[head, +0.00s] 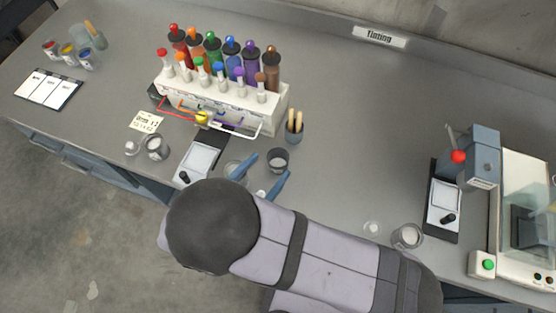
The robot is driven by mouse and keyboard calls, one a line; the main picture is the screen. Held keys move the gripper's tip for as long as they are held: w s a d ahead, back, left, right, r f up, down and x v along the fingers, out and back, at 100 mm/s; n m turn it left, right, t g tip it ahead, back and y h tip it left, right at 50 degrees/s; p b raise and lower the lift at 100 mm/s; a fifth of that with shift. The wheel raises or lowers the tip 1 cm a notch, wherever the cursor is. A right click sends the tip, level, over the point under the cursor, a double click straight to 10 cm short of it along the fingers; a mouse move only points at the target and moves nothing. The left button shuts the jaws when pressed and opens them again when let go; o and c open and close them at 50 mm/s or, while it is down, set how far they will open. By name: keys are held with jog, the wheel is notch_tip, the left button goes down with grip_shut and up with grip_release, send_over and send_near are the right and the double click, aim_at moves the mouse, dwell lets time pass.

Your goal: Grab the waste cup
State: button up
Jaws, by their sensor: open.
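A small dark grey open cup (277,161) stands upright on the grey bench, right of the middle of the colour rack; it looks like the waste cup, though I see no label on it. My gripper (262,175) comes in from the front with its two blue fingers spread apart and nothing held between them. The cup is just beyond the fingertips, nearer the right finger; I cannot tell whether they touch. A clear cup (234,171) stands by the left finger, partly hidden. My arm covers the bench front below.
A white rack (210,100) of coloured bottles and a holder with wooden sticks (294,132) stand behind. A scale (197,162) and a pale-filled cup (156,147) are at left. A glass (408,236) and a press (480,160) are at right.

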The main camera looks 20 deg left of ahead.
aim_at(283, 152)
jog(key=shift+p+x, duration=0.85)
jog(key=shift+x, duration=2.2)
jog(key=c, duration=1.1)
